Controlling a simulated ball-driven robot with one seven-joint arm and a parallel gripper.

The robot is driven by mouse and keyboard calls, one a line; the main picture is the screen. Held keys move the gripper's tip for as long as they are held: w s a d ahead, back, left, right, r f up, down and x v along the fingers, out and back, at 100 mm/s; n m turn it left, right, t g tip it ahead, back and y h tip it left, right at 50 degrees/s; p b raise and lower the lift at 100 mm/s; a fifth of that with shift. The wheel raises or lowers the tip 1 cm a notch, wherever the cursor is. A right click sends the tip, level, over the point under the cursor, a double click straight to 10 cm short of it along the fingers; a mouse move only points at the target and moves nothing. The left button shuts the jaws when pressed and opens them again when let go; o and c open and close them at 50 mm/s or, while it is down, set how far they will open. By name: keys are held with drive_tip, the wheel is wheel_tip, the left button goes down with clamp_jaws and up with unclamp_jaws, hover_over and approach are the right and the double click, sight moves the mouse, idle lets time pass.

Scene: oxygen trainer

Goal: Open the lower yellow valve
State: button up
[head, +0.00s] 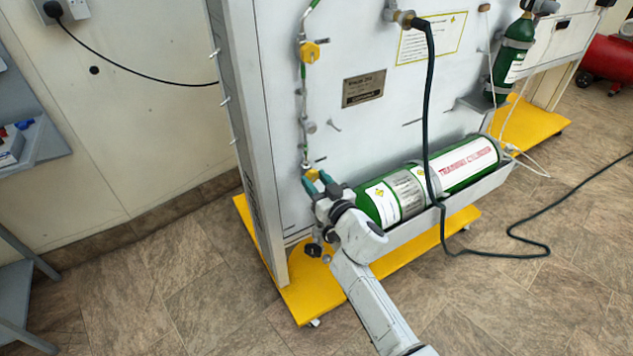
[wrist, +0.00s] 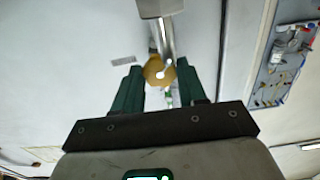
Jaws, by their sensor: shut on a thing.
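The lower yellow valve (head: 313,173) is at the bottom of a thin vertical pipe on the light grey panel. In the wrist view it shows as a round yellow piece (wrist: 154,72) between the green fingers, with a silver metal part in front of it. My gripper (head: 318,183) is at the valve, its green fingers on both sides and shut on it. It also shows in the wrist view (wrist: 159,83). The fingers partly hide the valve in the head view. The exact contact points cannot be made out.
An upper yellow valve (head: 309,51) is higher on the same pipe. A green training cylinder (head: 465,165) lies in a grey tray right of my gripper. A dark hose (head: 430,110) hangs in front of it. The yellow base (head: 310,300) sticks out below the panel.

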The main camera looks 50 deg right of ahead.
drive_tip(key=shift+n, duration=2.3)
drive_tip(key=o, duration=1)
drive_tip(key=shift+o, duration=0.2)
drive_tip(key=p+v, duration=0.3)
drive_tip(key=v, duration=0.7)
drive_tip(key=shift+s, duration=0.4)
drive_tip(key=shift+a, duration=0.1)
